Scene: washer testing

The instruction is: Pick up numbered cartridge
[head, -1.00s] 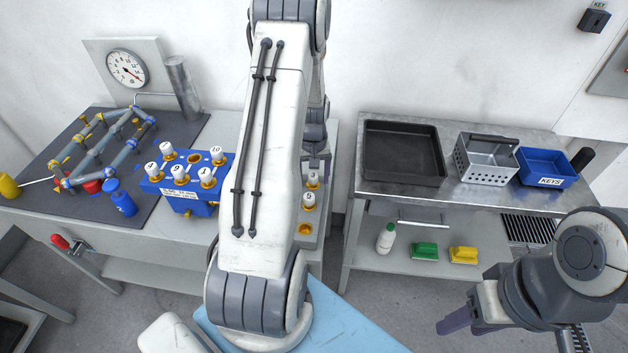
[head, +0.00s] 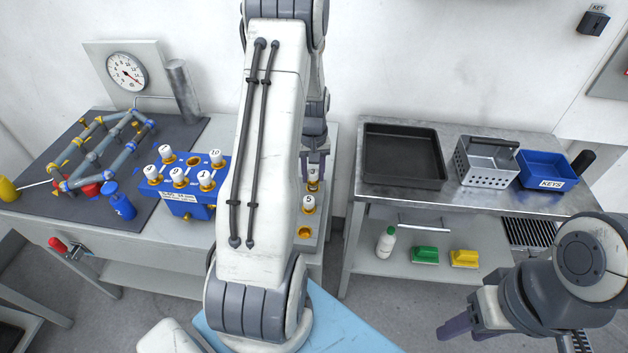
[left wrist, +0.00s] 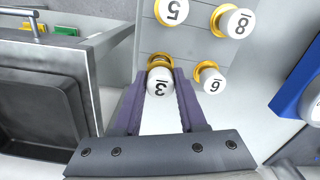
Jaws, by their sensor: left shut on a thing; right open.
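My left gripper (head: 316,165) reaches down behind my arm onto a white cartridge (head: 313,186) in the grey rack (head: 312,238). In the left wrist view, the fingers (left wrist: 160,76) are shut on the white cartridge marked 3 (left wrist: 159,84), one on each side. A gold collar shows at its far end; I cannot tell whether it is lifted. Cartridges 5 (left wrist: 173,10), 8 (left wrist: 233,21) and 6 (left wrist: 211,82) stand near it in gold collars. Cartridge 5 also shows in the head view (head: 309,203). My right gripper (head: 462,316) is open and empty at lower right.
A blue block (head: 186,206) holds several numbered cartridges, with one empty gold socket (head: 195,161). A pipe assembly (head: 105,155) sits on a dark mat. The right table carries a black tray (head: 404,183), a perforated metal basket (head: 487,172) and a blue KEYS bin (head: 548,182).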

